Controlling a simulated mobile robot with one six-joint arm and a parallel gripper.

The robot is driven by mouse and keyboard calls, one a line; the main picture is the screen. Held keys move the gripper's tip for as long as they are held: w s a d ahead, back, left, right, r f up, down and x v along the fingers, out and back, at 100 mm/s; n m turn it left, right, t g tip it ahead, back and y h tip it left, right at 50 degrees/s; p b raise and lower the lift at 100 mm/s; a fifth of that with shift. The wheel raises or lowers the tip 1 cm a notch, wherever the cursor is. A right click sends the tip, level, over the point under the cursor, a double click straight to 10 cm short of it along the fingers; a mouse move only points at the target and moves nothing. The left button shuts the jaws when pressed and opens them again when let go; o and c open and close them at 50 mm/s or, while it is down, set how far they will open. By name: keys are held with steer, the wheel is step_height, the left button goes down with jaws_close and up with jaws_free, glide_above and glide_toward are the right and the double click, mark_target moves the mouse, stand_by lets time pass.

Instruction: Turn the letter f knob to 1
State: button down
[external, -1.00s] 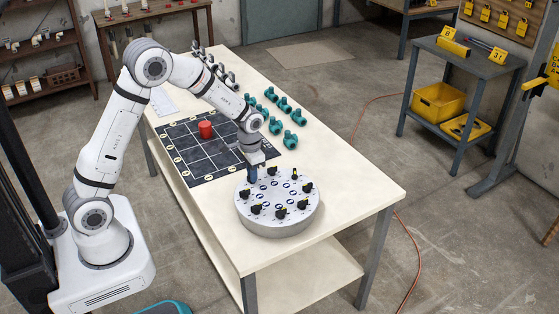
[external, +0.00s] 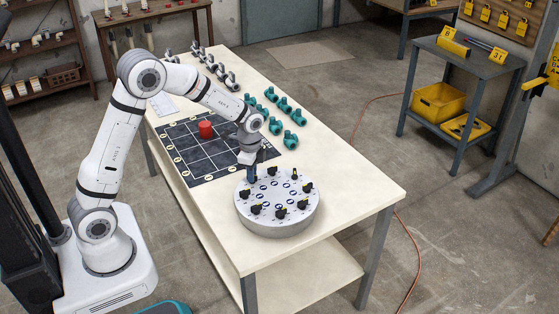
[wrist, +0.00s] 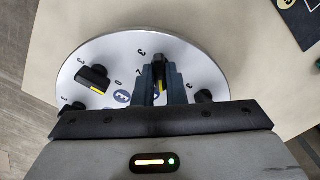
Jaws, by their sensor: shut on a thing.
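A round grey-white panel (external: 268,226) lies on the table and carries a ring of black knobs with yellow marks. My gripper (external: 252,178) reaches down to the panel's far left edge in the external view. In the wrist view my gripper (wrist: 160,90) is shut on a black knob (wrist: 159,68), with one finger on each side. A yellow mark shows low on this knob. Its letter cannot be read for sure, and the fingers hide part of the dial around it. Small digits are printed around the knobs.
Another black knob (wrist: 95,75) is left of the held one, and one (wrist: 204,96) is close on the right. A dark grid mat (external: 185,165) with a red cylinder (external: 205,130) lies behind the panel. Teal fittings (external: 290,139) stand to the right of it.

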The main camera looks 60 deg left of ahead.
steer(key=shift+m, duration=1.1)
steer(key=c, duration=1.5)
jaws_free()
step_height(320, 180, up, 8)
steer(key=shift+f+b, duration=0.2)
steer(key=shift+b, duration=0.25)
steer(key=shift+r, duration=0.1)
